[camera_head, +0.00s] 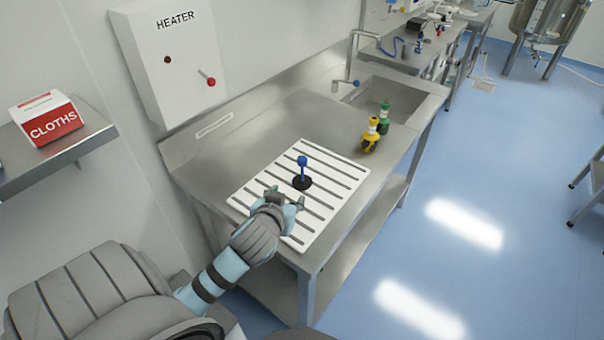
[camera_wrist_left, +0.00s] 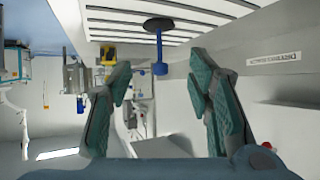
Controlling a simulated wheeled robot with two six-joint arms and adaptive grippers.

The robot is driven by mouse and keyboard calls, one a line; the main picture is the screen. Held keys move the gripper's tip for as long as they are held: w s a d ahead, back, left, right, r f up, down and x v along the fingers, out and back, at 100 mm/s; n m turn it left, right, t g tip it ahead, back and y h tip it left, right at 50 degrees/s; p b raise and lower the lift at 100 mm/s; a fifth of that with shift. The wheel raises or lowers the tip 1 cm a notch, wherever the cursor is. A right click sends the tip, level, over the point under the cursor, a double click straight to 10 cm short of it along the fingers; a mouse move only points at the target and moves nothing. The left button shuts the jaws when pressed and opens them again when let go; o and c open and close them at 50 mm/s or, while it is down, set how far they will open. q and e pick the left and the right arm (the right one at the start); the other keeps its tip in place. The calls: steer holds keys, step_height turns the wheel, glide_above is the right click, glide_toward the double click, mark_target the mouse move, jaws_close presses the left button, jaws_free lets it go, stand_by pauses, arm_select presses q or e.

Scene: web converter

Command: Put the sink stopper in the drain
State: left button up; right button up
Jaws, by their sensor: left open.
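The sink stopper (camera_head: 302,172) has a black disc base and a blue upright handle with a knob. It stands on the white slatted drainer mat (camera_head: 342,181) on the steel counter. My left gripper (camera_head: 286,198) is open and empty, low over the mat, just on the near side of the stopper. In the left wrist view, which looks upside down, the stopper's blue knob (camera_wrist_left: 160,68) shows between the open fingers (camera_wrist_left: 160,85), beyond them and apart from them. The sink basin (camera_head: 392,94) is farther along the counter; its drain is hidden. My right gripper is not seen.
A yellow bottle (camera_head: 370,138) and a green bottle (camera_head: 384,119) stand between the mat and the sink. A tap (camera_head: 349,62) rises behind the basin. A white heater box (camera_head: 175,60) hangs on the wall above the counter. A cloths box (camera_head: 47,118) sits on a left shelf.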

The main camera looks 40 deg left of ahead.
arm_select(q)
steer(key=n+t, duration=0.1)
glide_toward(302, 159)
steer(key=shift+y, duration=0.3)
steer(key=b+x, duration=0.1)
steer(key=x, duration=0.9)
steer(key=shift+w+f, duration=0.35)
steer(key=shift+s+r+t, duration=0.1)
steer(key=shift+t, duration=0.2)
jaws_close()
